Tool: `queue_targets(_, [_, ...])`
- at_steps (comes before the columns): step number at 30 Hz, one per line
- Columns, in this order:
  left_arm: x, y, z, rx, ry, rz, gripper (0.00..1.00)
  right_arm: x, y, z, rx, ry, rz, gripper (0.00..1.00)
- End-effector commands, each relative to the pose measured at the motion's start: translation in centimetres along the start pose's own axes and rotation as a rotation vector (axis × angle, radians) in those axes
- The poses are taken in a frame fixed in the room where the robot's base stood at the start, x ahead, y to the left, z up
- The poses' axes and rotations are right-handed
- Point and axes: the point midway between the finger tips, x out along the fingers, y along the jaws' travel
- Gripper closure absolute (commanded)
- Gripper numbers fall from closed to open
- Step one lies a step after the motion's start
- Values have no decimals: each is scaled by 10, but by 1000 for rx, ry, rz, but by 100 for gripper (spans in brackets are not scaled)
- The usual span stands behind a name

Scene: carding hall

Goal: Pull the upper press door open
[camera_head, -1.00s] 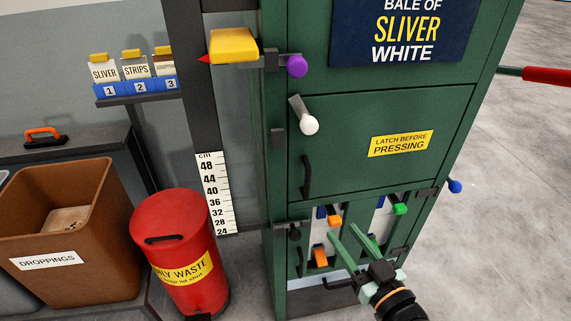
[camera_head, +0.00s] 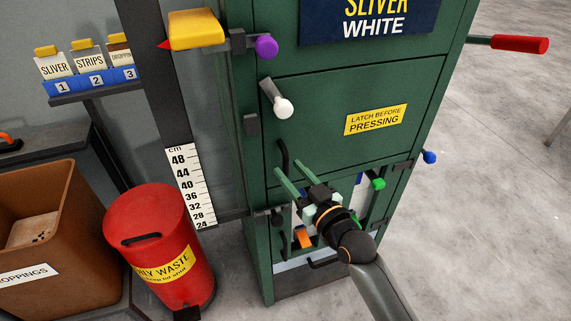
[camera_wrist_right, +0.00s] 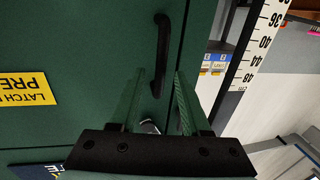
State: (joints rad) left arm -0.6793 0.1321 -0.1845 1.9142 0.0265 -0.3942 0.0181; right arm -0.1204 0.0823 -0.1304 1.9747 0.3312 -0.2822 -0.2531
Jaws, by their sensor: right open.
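The upper press door (camera_head: 330,100) is a green panel with a yellow "latch before pressing" label, and it looks shut, flush with the press. Its black bar handle (camera_head: 282,152) is low on the door's left side. A white-knobbed latch (camera_head: 283,107) sits above the handle and points down to the right. My right gripper (camera_head: 285,164) is open in front of the handle, hiding its lower part. In the right wrist view, the handle (camera_wrist_right: 161,45) lies in line with the gap between the open fingers (camera_wrist_right: 160,72); I cannot tell how deep. My left gripper is out of view.
Below the door are green and orange knobs (camera_head: 302,239). A red waste bin (camera_head: 160,235) stands left of the press. Open floor (camera_head: 510,150) lies to the right.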

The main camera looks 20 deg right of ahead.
Motion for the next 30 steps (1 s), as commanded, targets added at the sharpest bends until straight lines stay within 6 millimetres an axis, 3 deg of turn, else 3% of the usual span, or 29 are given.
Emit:
queue_targets(6, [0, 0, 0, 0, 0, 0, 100, 23, 0, 0, 0, 1, -1, 53])
queue_targets(18, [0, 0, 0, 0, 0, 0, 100, 28, 0, 0, 0, 0, -1, 54])
queue_targets(30, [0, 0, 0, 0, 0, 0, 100, 28, 0, 0, -1, 0, 0, 99])
